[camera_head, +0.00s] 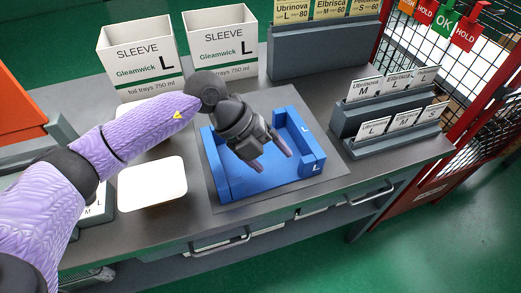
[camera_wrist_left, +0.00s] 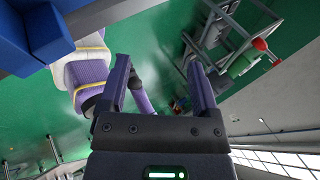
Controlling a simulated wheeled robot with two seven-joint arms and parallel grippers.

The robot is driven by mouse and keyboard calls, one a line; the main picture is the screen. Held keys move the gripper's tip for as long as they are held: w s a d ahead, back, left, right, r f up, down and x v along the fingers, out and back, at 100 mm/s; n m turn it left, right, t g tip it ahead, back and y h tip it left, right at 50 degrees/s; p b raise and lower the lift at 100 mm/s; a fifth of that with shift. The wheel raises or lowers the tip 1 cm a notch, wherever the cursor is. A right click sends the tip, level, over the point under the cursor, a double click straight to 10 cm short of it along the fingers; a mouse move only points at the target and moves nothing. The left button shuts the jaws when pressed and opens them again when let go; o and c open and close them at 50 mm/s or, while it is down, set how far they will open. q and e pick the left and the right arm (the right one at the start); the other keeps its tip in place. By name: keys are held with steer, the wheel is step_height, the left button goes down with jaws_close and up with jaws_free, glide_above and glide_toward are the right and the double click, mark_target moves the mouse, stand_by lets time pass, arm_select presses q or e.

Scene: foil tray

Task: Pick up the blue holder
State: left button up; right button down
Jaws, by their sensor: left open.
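The blue holder (camera_head: 235,186) sits on a dark grey mat on the table in the head view. It is an open frame with raised walls and white L marks at its right side. My left gripper (camera_head: 270,161) hangs over the holder and hides part of its middle. Its two fingers are apart with nothing between them. In the left wrist view the fingers (camera_wrist_left: 158,82) are also spread and empty, and a blue part, likely the holder (camera_wrist_left: 45,38), shows at the top left. My right gripper is in neither view.
Two white sleeve boxes (camera_head: 222,40) stand behind the holder. A white tray (camera_head: 152,183) lies to its left. A grey card rack (camera_head: 382,117) with several cards stands to its right. Drawer handles (camera_head: 220,247) line the table front. A black mesh fence (camera_head: 480,70) is at the right.

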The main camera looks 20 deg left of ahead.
mark_target(213, 155)
arm_select(q)
steer(key=a+n+y, duration=0.1)
steer(key=a+y, duration=0.1)
steer(key=a, duration=0.2)
steer(key=w+a+n+y, duration=0.1)
steer(key=a+y, duration=0.1)
steer(key=a, duration=0.3)
steer(key=a+y, duration=0.3)
steer(key=a, duration=0.1)
steer(key=shift+w+a+r+n+g, duration=0.15)
steer(key=shift+r+n+g, duration=0.2)
steer(key=shift+n+g, duration=0.05)
steer(key=f+b, duration=0.1)
steer(key=f, duration=0.2)
steer(key=f+b, duration=0.1)
steer(key=f, duration=0.2)
steer(key=f+b, duration=0.1)
steer(key=f, duration=0.2)
steer(key=shift+w+f, duration=0.25)
steer(key=shift+w, duration=0.1)
steer(key=shift+f, duration=0.2)
steer(key=shift+r, duration=0.1)
steer(key=shift+c, duration=1)
jaws_close()
